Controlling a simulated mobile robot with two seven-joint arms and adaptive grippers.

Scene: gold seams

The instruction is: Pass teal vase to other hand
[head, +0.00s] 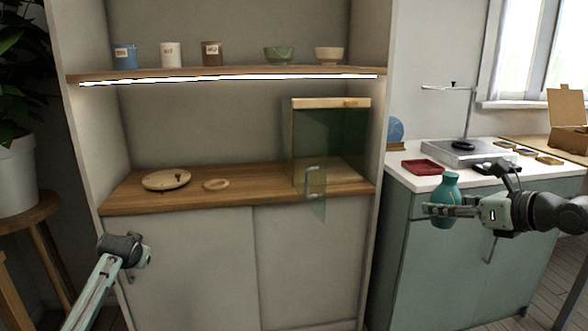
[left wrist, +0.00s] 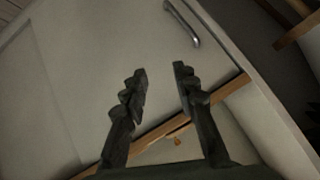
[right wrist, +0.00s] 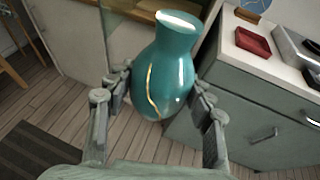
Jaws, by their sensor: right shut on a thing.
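The teal vase (head: 447,190) is upright in my right gripper (head: 440,210), held in the air in front of the teal cabinet at the right. In the right wrist view the vase (right wrist: 165,70) stands between the two fingers, with a gold seam down its side and a pale rim. The right fingers are shut on its body. My left gripper shows in the left wrist view (left wrist: 160,90), open and empty, in front of a pale cabinet door with a handle. In the head view the left arm is low at the left, and its fingertips are hard to make out.
A wooden shelf counter (head: 240,190) carries a round lid (head: 167,180), a ring (head: 216,184) and a glass case (head: 330,140) with its small door ajar. Cups and bowls stand on the upper shelf (head: 230,74). A red tray (head: 421,167) lies on the white counter. A plant pot stands left.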

